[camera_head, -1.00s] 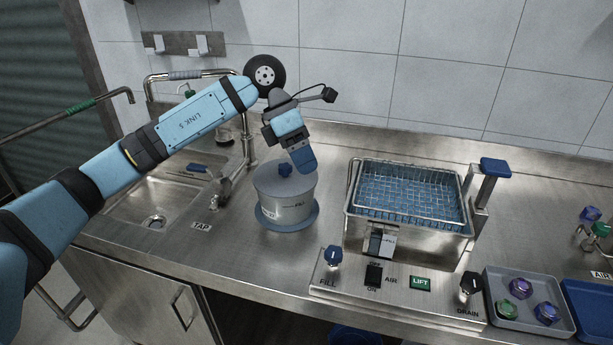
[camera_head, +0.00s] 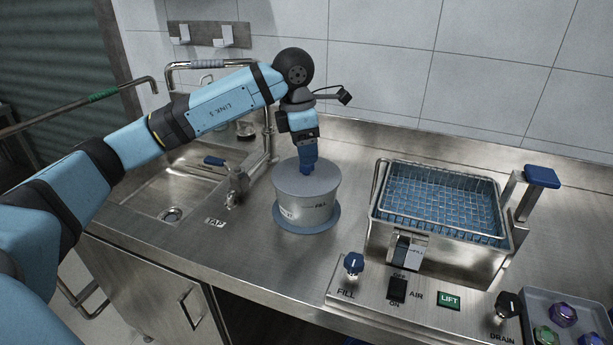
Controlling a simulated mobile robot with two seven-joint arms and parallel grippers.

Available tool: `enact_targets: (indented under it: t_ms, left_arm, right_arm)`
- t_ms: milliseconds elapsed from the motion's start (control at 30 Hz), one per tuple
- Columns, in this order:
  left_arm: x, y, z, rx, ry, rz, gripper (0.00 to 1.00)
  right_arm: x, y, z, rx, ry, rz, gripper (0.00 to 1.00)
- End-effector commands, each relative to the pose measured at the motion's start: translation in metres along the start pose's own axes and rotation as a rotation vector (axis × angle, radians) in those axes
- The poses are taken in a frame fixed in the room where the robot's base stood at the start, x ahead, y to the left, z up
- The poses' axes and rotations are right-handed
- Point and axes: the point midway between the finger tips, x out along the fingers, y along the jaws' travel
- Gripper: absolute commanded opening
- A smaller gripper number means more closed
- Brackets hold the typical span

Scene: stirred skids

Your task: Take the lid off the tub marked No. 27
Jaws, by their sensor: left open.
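A round metal tub (camera_head: 309,208) stands on a blue-grey base disc on the steel counter, left of the basket tank. Its grey lid (camera_head: 291,180) is on, flat on the rim. The lid's blue knob is mostly hidden by my left gripper. My right gripper is not in view.
A tank with a wire basket (camera_head: 440,200) stands right of the tub, with a control panel (camera_head: 420,302) in front. A sink (camera_head: 170,200) and tap (camera_head: 236,187) are to the left. A tray of knobs (camera_head: 590,310) is at lower right. Bare counter lies before the tub.

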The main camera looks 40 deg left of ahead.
Motion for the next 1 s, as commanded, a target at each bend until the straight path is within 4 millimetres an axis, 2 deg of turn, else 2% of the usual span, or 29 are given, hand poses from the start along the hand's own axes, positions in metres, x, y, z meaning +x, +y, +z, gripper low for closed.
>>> enact_targets:
  t_ms: [333,567,600,833,1000]
  left_arm:
    - [0.046,0.003,-0.001,0.0,0.002,-0.001,0.66]
    - [0.05,0.003,-0.001,0.001,0.0,0.0,0.66]
    - [0.05,0.003,-0.001,0.001,0.0,0.0,0.64]
    - [0.05,0.003,-0.001,0.001,0.0,0.0,0.12]
    - [0.05,0.003,-0.001,0.001,0.0,0.0,0.12]
  right_arm:
    - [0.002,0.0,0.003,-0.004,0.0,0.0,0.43]
    - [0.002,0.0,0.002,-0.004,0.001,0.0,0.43]
    - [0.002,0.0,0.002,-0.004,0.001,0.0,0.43]
    - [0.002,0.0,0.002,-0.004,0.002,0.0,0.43]
    - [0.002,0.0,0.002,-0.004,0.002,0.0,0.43]
